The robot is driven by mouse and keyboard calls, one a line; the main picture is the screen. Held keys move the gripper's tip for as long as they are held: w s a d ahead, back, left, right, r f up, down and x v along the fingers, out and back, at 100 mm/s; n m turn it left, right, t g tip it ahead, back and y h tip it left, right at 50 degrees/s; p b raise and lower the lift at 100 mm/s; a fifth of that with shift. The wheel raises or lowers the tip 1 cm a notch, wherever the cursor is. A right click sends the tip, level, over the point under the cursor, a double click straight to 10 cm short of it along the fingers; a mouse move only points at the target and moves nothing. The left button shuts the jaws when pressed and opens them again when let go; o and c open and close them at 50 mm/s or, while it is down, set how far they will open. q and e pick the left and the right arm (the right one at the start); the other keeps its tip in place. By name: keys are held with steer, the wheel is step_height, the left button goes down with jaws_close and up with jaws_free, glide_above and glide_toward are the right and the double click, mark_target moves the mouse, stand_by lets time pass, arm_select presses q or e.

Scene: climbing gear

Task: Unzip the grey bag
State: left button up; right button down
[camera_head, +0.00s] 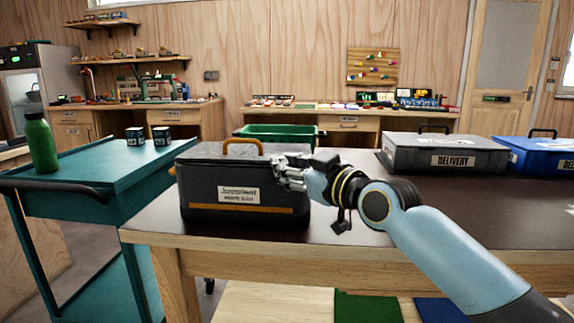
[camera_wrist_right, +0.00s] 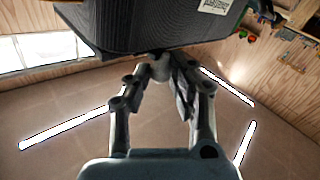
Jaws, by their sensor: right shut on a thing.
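The grey bag (camera_head: 215,183) stands upright on the dark table top, with an orange handle on top, a white label on its front and an orange strip low down. My right gripper (camera_head: 283,172) is at the upper front of the bag, right of the label. In the right wrist view, its fingers (camera_wrist_right: 160,75) close on a small pale piece at the edge of the bag (camera_wrist_right: 130,25), which fills the top of that view. The zip itself is hard to make out, and the fingers partly hide it. My left gripper is in neither view.
A grey delivery case (camera_head: 445,155) and a blue case (camera_head: 540,155) stand to the right on the table (camera_head: 360,240). A green crate (camera_head: 275,132) is behind the bag.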

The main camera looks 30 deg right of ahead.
steer(key=c, duration=1.2)
jaws_free()
steer(key=shift+o, duration=0.2)
steer(key=s+d, duration=0.2)
steer(key=s, duration=1)
steer(key=shift+w+d, duration=0.1)
steer(key=shift+d, duration=0.05)
